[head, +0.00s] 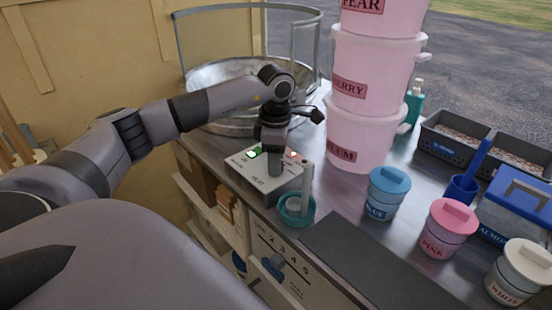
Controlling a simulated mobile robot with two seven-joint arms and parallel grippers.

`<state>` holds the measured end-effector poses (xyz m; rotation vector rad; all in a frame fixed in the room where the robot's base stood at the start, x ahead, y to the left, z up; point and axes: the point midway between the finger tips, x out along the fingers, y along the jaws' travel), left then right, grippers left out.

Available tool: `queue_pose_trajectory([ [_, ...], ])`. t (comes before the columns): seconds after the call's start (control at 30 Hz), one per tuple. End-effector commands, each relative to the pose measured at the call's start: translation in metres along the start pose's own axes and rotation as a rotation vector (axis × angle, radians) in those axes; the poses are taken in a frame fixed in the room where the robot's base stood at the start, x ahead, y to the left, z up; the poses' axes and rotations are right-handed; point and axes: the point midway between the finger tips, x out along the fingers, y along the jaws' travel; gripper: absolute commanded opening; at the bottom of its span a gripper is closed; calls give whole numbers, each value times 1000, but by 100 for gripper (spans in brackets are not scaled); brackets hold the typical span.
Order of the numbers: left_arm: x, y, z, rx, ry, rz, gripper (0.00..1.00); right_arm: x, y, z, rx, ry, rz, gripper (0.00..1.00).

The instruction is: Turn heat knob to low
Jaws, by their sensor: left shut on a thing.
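A small grey control box (248,176) stands at the left edge of the metal counter. It has a lit green switch (251,154) and a red light (292,155) on top, and small lettering on its front that is hard to read. My left gripper (274,168) points down onto the top of this box, between the two lights, and is shut on the heat knob. The knob is hidden by the fingers, so its setting cannot be read. My right gripper is not in view.
A round metal pan (215,75) with a clear guard stands behind the box. A teal cup (297,212) holding a pale stick is close in front. Stacked pink tubs (368,135) rise to the right, with a blue-lidded jar (387,195) nearby. A numbered panel with a blue knob (273,263) is below.

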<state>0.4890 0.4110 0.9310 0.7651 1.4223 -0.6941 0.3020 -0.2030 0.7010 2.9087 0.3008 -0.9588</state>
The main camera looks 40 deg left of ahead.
Motion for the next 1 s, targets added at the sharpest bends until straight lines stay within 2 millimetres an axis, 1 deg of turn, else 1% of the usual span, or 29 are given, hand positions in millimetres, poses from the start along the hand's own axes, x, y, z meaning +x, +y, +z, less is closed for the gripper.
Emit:
queue_pose_trajectory([
  [0.27,-2,1,1,-1,-6,5,9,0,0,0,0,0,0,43],
  [0.3,-2,1,1,-1,-6,5,49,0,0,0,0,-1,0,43],
  [0.33,-2,1,1,-1,-6,5,58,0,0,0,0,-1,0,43],
  [0.37,-2,1,1,-1,-5,4,65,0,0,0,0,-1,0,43],
  [0.6,-1,0,1,-1,-3,2,65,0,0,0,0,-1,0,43],
  [0.7,-4,1,1,-1,-4,3,65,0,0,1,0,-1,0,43],
  [0.77,-10,1,1,-2,-4,4,65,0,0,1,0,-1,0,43],
  [1.0,-50,1,1,-2,-6,6,65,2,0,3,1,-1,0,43],
])
